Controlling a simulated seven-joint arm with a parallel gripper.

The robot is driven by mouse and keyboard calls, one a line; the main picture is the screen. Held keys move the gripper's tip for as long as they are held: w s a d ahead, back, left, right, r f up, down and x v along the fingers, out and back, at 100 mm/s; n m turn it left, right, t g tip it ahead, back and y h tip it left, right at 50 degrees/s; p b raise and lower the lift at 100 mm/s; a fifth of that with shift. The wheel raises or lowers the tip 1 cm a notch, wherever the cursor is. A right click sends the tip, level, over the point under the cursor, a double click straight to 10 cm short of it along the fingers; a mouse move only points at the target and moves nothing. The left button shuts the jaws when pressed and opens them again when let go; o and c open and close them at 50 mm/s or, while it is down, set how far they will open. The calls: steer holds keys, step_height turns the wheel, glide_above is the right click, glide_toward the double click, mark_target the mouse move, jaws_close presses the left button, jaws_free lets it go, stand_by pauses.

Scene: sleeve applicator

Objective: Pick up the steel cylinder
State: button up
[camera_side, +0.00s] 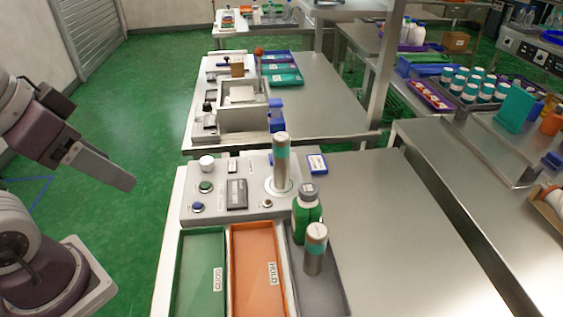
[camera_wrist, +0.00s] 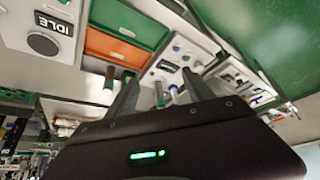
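A second, taller cylinder (camera_side: 281,162) with a teal band stands upright on the round seat of the applicator (camera_side: 222,200). My gripper (camera_side: 130,183) is at the far left, raised and well apart from both. In the wrist view its two fingers (camera_wrist: 160,92) are spread with nothing held between them.
A green bottle with a grey cap (camera_side: 307,215) stands close behind the front cylinder. A green tray (camera_side: 200,270) and an orange tray (camera_side: 257,265) lie left of the grey one. The steel table (camera_side: 410,240) to the right is clear.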

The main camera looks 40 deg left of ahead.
step_height(320, 180, up, 4)
steer(key=m+t+h, duration=0.2)
steer(key=t+h, duration=0.1)
steer(key=t, duration=0.4)
glide_above(276, 157)
steer(key=s, duration=0.2)
steer(key=f, duration=0.2)
steer(key=shift+t, duration=0.3)
step_height(276, 157, down, 18)
steer(key=shift+w+a, duration=0.1)
steer(key=shift+a, duration=0.05)
steer(key=x, duration=0.7)
steer(key=shift+a+f, duration=0.15)
steer(key=shift+a, duration=0.1)
jaws_close()
